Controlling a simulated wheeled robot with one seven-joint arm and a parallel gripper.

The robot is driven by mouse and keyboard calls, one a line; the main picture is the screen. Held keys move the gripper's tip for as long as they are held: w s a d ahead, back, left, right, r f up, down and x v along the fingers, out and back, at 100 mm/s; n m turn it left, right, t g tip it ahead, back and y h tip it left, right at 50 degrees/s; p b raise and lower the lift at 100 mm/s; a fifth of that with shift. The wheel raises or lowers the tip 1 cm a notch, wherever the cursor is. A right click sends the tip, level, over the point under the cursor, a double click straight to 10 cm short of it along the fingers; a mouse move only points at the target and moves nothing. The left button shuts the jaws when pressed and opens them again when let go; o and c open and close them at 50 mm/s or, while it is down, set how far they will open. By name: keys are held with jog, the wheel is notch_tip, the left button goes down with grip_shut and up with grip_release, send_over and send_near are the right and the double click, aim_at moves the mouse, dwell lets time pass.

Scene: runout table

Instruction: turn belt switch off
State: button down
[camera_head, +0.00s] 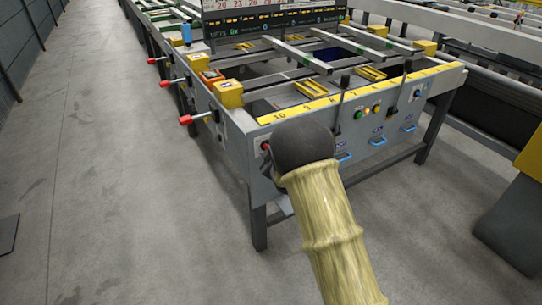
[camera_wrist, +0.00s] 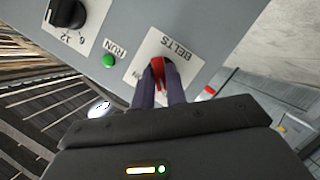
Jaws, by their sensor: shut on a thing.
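The belt switch (camera_wrist: 158,66) is a small red lever on a white plate marked BELTS, on a grey panel in the wrist view. My gripper (camera_wrist: 158,84) has its two dark fingers closed on the red lever from either side. The fingers cover part of the lever, so its exact setting is hard to tell. In the head view my arm, with a dark rounded end and a yellowish sleeve, hides the gripper and the switch.
Beside the switch are a lit green RUN lamp (camera_wrist: 109,61) and a black knob (camera_wrist: 67,12). The grey runout table (camera_head: 236,138) carries red-knobbed levers (camera_head: 186,120) on its left side and blue handles (camera_head: 377,141) in front. Open floor (camera_head: 110,180) lies to the left.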

jog(key=shift+f, duration=0.1)
dwell(0.3)
jog(key=c, duration=1.4)
grip_release()
jog(key=shift+c, duration=0.2)
jog(key=p+v, duration=0.1)
jog(key=v, duration=1.6)
jog(key=shift+s+p, duration=0.25)
jog(key=shift+p, duration=0.15)
